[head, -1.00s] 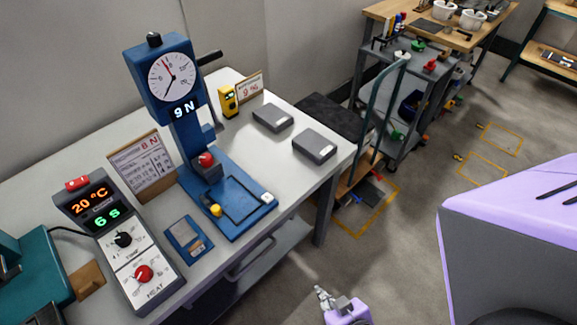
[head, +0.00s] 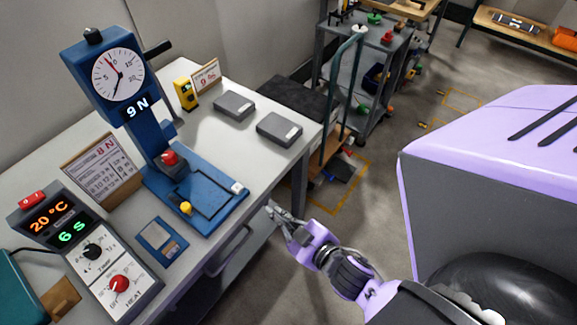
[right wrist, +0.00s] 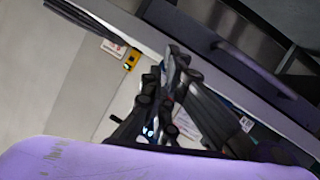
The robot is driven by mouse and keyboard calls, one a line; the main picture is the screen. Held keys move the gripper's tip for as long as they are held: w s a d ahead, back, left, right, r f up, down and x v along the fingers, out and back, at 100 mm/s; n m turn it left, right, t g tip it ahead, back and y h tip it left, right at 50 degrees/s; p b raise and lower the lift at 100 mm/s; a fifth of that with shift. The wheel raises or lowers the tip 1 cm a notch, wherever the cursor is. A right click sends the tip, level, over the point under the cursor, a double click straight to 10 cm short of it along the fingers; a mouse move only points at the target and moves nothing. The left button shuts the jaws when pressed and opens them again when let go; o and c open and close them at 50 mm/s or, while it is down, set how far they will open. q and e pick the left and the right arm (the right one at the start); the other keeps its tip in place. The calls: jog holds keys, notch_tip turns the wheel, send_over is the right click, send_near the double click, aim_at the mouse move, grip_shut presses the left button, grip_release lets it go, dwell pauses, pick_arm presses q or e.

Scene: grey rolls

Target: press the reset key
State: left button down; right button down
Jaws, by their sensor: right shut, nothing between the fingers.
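A blue press tester (head: 97,77) stands on the white bench, with a round dial and a display reading 9 N. Its base carries a small white key (head: 237,188) at the right corner, a yellow knob (head: 185,208) in front and a red knob (head: 169,158) under the column. No reset label is readable on any of them. My right gripper (head: 274,209) is shut and empty, to the right of the base and apart from it, by the bench's front edge. It also shows in the right wrist view (right wrist: 172,62). My left gripper is out of view.
A control box (head: 92,262) showing 20 °C and 6 s stands at the left, with a red button (head: 32,199) on top. A blue card (head: 161,241) lies before the tester. Two grey boxes (head: 279,129) and a yellow device (head: 186,93) are behind. A trolley (head: 365,80) stands beyond.

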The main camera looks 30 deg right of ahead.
jog(key=w+a+r+n+t+y, duration=0.1)
jog(key=w+a+r+n+y, duration=0.2)
jog(key=r, duration=0.2)
jog(key=w+a+r+n+t+y, duration=0.1)
jog(key=w+a+r+n+y, duration=0.15)
jog(key=r+n, duration=0.2)
jog(key=a+r+n+g+y, duration=0.7)
jog(key=a+n, duration=0.3)
jog(key=n, duration=0.3)
jog(key=w+d+f+n+h+b, duration=0.1)
jog(key=w+d+n+h, duration=0.5)
jog(key=w+d+h, duration=0.3)
jog(key=d+h, duration=0.1)
jog(key=d, duration=0.1)
jog(key=shift+d+f+g, duration=0.35)
jog(key=shift+f+g, duration=0.05)
